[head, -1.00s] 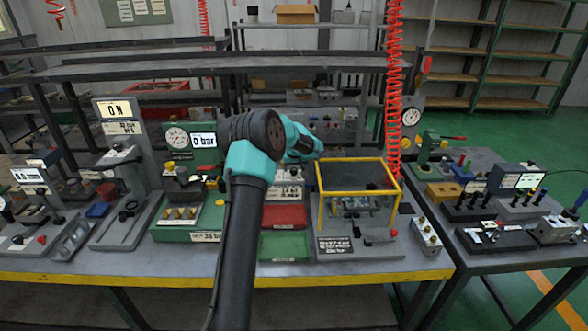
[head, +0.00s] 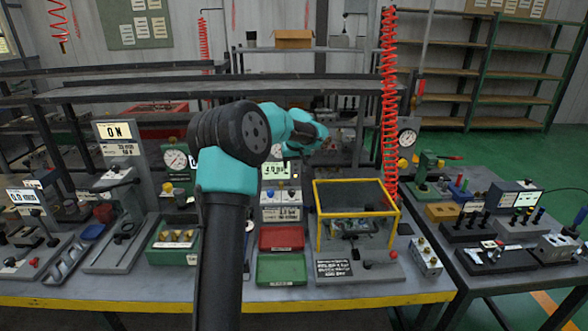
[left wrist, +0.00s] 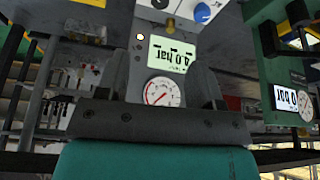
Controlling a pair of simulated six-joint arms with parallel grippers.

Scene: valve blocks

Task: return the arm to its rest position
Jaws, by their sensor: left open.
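My left arm rises from the bottom of the head view, with its dark joint (head: 230,132) and teal links in front of the bench. My left gripper (head: 312,134) points away to the right above the bench, small and partly hidden by its own wrist. In the left wrist view my left gripper (left wrist: 163,88) has its two dark fingers apart, with nothing held between them. Beyond the fingers is a grey panel with a lit pressure display (left wrist: 172,54) and a round gauge (left wrist: 162,92), seen upside down. My right gripper is out of view.
A yellow-framed guard box (head: 356,183) stands right of the arm. A red tray (head: 282,238) and a green tray (head: 281,269) lie near the bench front. A coiled red hose (head: 390,100) hangs at the right. Test stations crowd the bench (head: 400,288).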

